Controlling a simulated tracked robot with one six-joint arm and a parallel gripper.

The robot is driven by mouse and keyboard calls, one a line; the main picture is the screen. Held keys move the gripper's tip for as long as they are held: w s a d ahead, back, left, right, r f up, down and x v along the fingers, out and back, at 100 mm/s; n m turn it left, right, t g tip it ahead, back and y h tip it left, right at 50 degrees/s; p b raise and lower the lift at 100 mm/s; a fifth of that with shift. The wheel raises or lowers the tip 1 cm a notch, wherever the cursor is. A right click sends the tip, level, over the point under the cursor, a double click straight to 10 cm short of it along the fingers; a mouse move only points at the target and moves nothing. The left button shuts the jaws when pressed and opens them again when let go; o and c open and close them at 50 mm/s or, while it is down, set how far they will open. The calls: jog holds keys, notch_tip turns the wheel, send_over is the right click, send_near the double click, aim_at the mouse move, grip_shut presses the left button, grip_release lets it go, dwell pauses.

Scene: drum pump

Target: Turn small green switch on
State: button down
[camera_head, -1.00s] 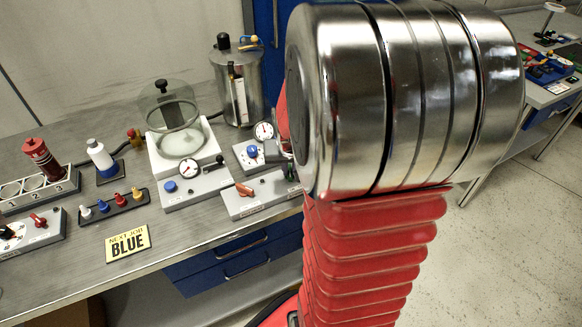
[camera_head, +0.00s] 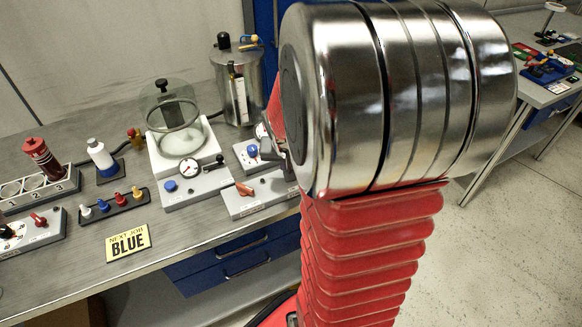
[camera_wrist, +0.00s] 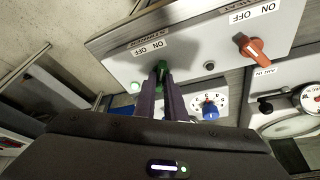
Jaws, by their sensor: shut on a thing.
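The small green switch (camera_wrist: 161,68) sits on a pale control panel (camera_wrist: 196,54) in the wrist view, beside a label reading ON and OFF. My gripper (camera_wrist: 165,84) is shut on the green switch, with its two dark fingers on either side of it. The fingers partly cover the switch. In the head view the panel (camera_head: 240,207) is at the right end of the bench, and my arm hides the switch and most of the gripper there.
An orange switch (camera_wrist: 250,45) is on the same panel, and a pale green round button or lamp (camera_wrist: 136,87) is near the green switch. A blue knob (camera_wrist: 210,112) with a dial is behind the fingers. A glass bell jar (camera_head: 174,118) and a metal drum (camera_head: 238,85) stand nearby.

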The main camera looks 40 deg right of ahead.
jog(key=shift+m, duration=0.5)
jog(key=c, duration=1.8)
grip_release()
jog(key=shift+r, duration=0.1)
jog(key=v, duration=1.3)
jog(key=shift+a+r, duration=0.2)
jog(key=shift+a, duration=0.15)
